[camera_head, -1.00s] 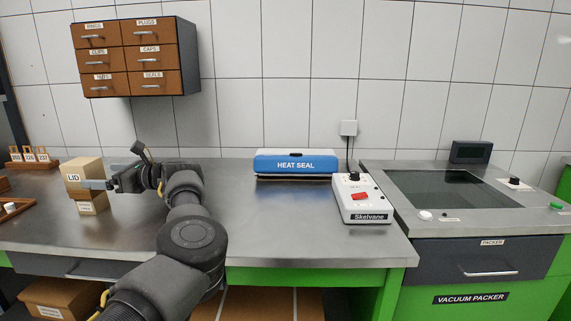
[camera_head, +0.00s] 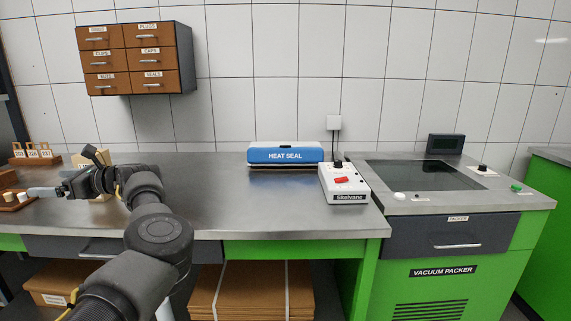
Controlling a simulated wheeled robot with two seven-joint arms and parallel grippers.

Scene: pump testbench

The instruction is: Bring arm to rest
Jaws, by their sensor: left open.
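My left arm reaches in from the bottom over the left part of the steel bench. My left gripper (camera_head: 46,191) points left, with its jaws open and nothing seen between them. It is above the bench near its left end, in front of and left of a cardboard box (camera_head: 80,160). My arm and gripper hide much of that box, including most of its label. My right gripper is not in view.
A wooden tray with small white-topped pieces (camera_head: 14,202) is close to the left gripper. A rack of numbered tags (camera_head: 35,160) stands behind. The blue heat sealer (camera_head: 285,153), white control box (camera_head: 343,186) and vacuum packer (camera_head: 430,207) are right. The middle bench (camera_head: 240,210) is clear.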

